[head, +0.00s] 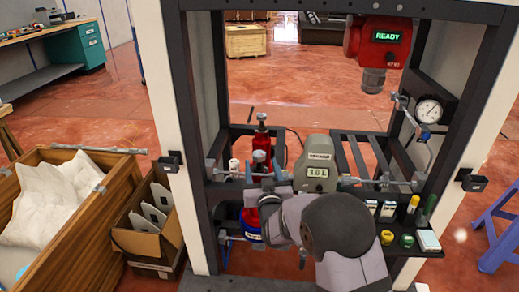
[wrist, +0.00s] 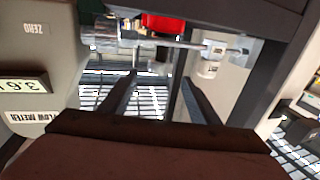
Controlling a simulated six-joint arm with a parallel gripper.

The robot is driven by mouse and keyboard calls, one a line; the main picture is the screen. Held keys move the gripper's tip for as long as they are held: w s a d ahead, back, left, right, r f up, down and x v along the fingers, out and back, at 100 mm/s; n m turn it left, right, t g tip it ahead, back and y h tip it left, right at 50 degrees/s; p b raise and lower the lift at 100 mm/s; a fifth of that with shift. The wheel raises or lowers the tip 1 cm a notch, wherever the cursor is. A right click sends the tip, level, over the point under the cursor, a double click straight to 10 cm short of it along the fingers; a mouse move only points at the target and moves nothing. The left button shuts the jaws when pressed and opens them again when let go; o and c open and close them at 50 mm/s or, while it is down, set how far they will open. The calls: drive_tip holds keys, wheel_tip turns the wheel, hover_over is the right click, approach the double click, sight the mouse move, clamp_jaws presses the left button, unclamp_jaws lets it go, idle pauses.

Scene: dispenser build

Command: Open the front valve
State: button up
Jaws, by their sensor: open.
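A pipe line with metal fittings crosses the front of the dark frame in the head view. The grey flow meter (head: 318,172) sits on it, and it also shows upside down at the left of the wrist view (wrist: 38,50). A grey valve-like fitting (head: 385,181) is on the pipe right of the meter; I cannot tell whether it is the front valve. My gripper (head: 266,190) is left of and below the meter, partly hidden by my wrist. In the wrist view my gripper (wrist: 158,78) is open, with nothing visible between its fingers.
A red bottle (head: 262,138) stands behind the pipe. A red dispenser head reading READY (head: 376,45) hangs upper right, with a pressure gauge (head: 429,111) below it. Small bottles and boxes fill a shelf (head: 402,252) at lower right. A wooden crate (head: 110,190) is left.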

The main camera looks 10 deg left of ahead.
sight(260, 159)
drive_tip(key=shift+s+f+h, duration=0.1)
drive_tip(key=shift+s+h, duration=0.05)
drive_tip(key=shift+h, duration=0.15)
drive_tip(key=shift+b+x, duration=0.35)
drive_tip(key=shift+x, duration=3.35)
drive_tip(key=c, duration=1.1)
